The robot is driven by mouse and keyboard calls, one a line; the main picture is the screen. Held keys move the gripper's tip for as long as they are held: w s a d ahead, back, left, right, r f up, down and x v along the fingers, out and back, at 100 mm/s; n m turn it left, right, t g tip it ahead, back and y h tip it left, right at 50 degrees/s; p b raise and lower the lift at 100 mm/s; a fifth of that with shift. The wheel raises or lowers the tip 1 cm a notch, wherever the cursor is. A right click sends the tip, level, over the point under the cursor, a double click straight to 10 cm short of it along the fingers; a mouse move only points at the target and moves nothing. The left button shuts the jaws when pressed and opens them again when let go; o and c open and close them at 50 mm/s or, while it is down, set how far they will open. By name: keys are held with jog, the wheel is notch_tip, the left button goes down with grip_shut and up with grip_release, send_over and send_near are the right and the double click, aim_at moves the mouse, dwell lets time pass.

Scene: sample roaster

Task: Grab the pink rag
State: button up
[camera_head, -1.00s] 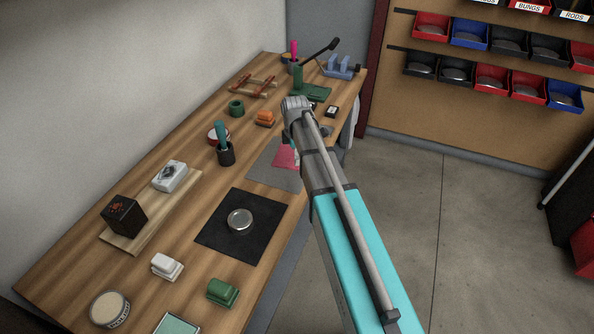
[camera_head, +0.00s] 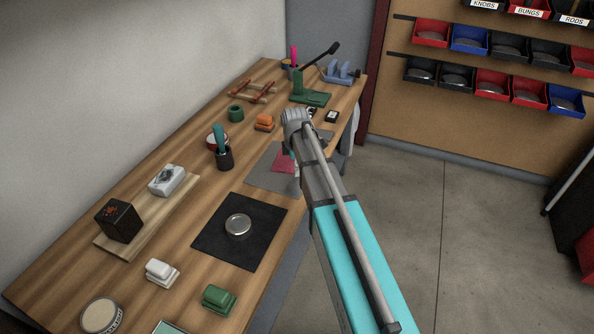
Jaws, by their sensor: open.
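The pink rag (camera_head: 283,160) lies on the grey mat (camera_head: 258,178) near the right edge of the wooden bench. Its right side is hidden behind my arm. My gripper (camera_head: 291,147) is at the far end of my arm, just above and beside the rag in the picture. It is seen from behind and mostly covered by the wrist, so its fingertips do not show clearly. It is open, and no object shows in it. I cannot tell how high it is above the rag.
A black mat (camera_head: 215,250) bears a round tin (camera_head: 238,225). Open floor lies to the right.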

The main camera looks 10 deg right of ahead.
jog(key=shift+f, duration=0.2)
jog(key=shift+f+b, duration=0.5)
jog(key=shift+b, duration=0.15)
jog(key=shift+r, duration=0.15)
jog(key=c, duration=0.6)
jog(key=shift+r, duration=0.1)
jog(key=shift+r+p, duration=0.2)
jog(key=shift+p, duration=0.2)
jog(key=shift+c, duration=0.3)
jog(key=shift+r+p, duration=0.35)
jog(key=shift+p, duration=0.05)
jog(key=c, duration=0.3)
notch_tip(320, 180, up, 3)
jog(key=shift+f+p, duration=0.2)
jog(key=shift+p, duration=1.05)
grip_shut()
notch_tip(320, 180, up, 8)
jog(key=p, duration=0.8)
